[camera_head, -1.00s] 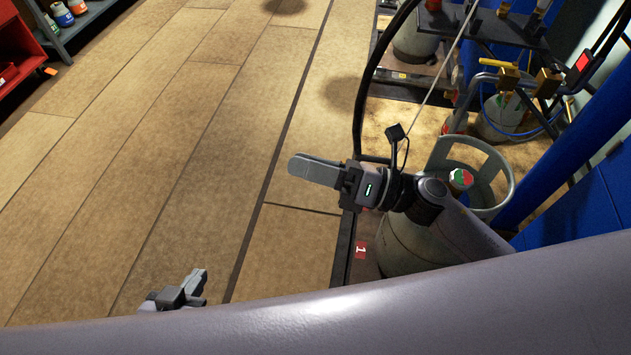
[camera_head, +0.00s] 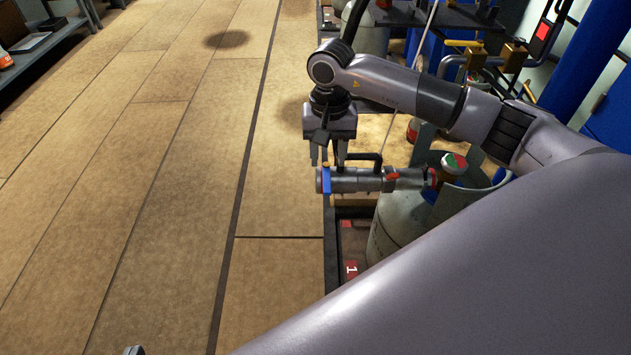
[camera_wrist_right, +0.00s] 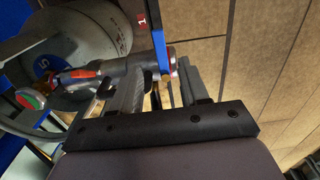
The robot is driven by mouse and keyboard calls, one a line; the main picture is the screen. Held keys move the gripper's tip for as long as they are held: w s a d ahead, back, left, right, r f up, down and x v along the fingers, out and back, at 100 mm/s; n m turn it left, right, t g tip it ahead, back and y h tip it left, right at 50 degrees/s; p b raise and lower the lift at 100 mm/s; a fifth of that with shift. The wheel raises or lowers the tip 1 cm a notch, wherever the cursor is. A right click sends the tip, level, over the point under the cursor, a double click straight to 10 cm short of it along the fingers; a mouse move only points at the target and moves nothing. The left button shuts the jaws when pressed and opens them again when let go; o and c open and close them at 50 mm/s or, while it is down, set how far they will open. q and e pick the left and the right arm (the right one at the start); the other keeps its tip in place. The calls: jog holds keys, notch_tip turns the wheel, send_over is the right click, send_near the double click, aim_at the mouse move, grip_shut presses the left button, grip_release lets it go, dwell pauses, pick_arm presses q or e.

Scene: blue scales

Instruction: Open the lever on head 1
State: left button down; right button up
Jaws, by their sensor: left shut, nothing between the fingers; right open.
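Head 1 (camera_head: 360,180) is a grey tube with a black handle, a blue part (camera_head: 326,181) at its left end and an orange-red part (camera_head: 392,174). I cannot tell which part is its lever. It lies level at the valve of a grey gas cylinder (camera_head: 391,225), beside a red-green cap (camera_head: 454,163). My right gripper (camera_head: 327,158) points down, open, at the head's left part. In the right wrist view, its fingers (camera_wrist_right: 157,85) are apart near the head (camera_wrist_right: 113,70) and blue part (camera_wrist_right: 160,48); contact is unclear. Only a tip of my left gripper (camera_head: 134,350) shows.
The cylinder stands on a dark platform with a red "1" tag (camera_head: 351,268). More cylinders, pipes and a blue post (camera_head: 582,65) stand at the back right. A shelf (camera_head: 55,40) is at top left. The tiled floor (camera_head: 160,180) is clear.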

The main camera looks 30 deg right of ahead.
aim_at(327, 184)
notch_tip(327, 184, down, 7)
jog(key=shift+s+r+b, duration=0.1)
jog(key=shift+b, duration=0.6)
grip_shut()
